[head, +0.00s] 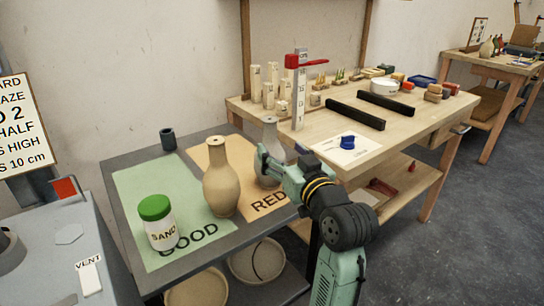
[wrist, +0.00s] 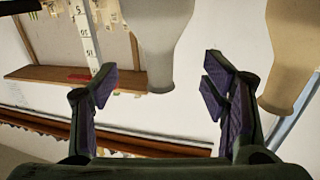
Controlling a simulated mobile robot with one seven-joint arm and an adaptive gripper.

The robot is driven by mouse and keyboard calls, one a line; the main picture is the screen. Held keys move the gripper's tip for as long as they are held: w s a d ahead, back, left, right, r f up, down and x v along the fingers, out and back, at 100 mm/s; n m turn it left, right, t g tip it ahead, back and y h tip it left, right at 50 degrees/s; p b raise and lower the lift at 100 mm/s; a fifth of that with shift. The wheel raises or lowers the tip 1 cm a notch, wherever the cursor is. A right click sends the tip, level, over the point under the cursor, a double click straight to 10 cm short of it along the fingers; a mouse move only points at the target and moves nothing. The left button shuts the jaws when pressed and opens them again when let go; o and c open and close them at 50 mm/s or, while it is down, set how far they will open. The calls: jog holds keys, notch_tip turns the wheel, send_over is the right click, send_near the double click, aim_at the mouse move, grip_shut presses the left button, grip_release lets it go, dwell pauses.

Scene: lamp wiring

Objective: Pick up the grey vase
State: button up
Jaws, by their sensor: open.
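The grey vase (head: 270,131) stands upright on the orange mat at the back of the grey table, partly hidden by my gripper (head: 266,168). In the wrist view, the grey vase (wrist: 165,45) appears inverted, its narrow end in the gap between the fingertips of my gripper (wrist: 158,88). The fingers are spread, with space on both sides of the vase. I see no contact, and cannot tell how deep the vase sits between them. A larger tan vase (head: 221,178) stands to its left; it also shows at the wrist view's right edge (wrist: 292,55).
A sand jar with a green lid (head: 157,220) stands on the green mat (head: 130,190). A small dark cup (head: 168,139) is at the table's back. The wooden workbench (head: 400,135) holds a red-topped height gauge (head: 299,95), blocks and black bars.

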aim_at(274, 141)
jog(key=p+x, duration=0.2)
jog(key=x, duration=0.5)
jog(key=shift+w, duration=0.35)
jog(key=shift+c, duration=0.2)
grip_shut()
dwell(0.4)
